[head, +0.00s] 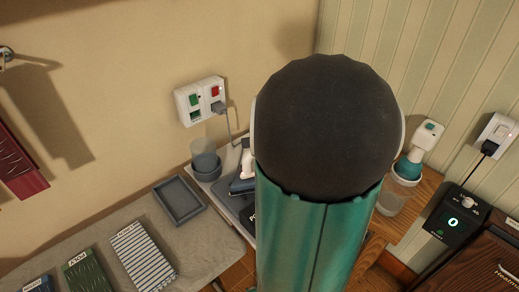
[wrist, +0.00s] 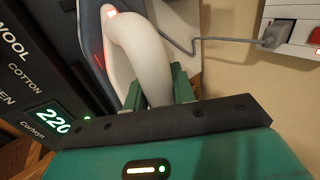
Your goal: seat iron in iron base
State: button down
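The iron (wrist: 142,52) has a white curved handle and a dark blue-grey body, with a small red light on top. In the wrist view my gripper (wrist: 159,92) has its green fingers on both sides of the handle, close against it, and appears shut on it. The iron base (wrist: 25,75) is a dark panel marked WOOL and COTTON with a lit 220 display, beside the iron on the left. In the head view my arm hides the gripper and most of the base; part of the iron (head: 243,183) shows left of it. I cannot tell whether the iron is fully seated.
A grey cup (head: 205,165) stands left of the iron, near a wall socket (head: 201,101) with a grey cord. A grey tray (head: 180,200) and folded cloths (head: 143,253) lie on the counter. A teal-and-white bottle (head: 412,160) and a black control box (head: 453,214) are right.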

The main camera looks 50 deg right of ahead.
jog(key=c, duration=1.1)
grip_release()
jog(key=shift+r, duration=0.1)
jog(key=shift+s, duration=0.1)
jog(key=v, duration=1.3)
jog(key=shift+s+r, duration=0.1)
jog(key=shift+r, duration=0.3)
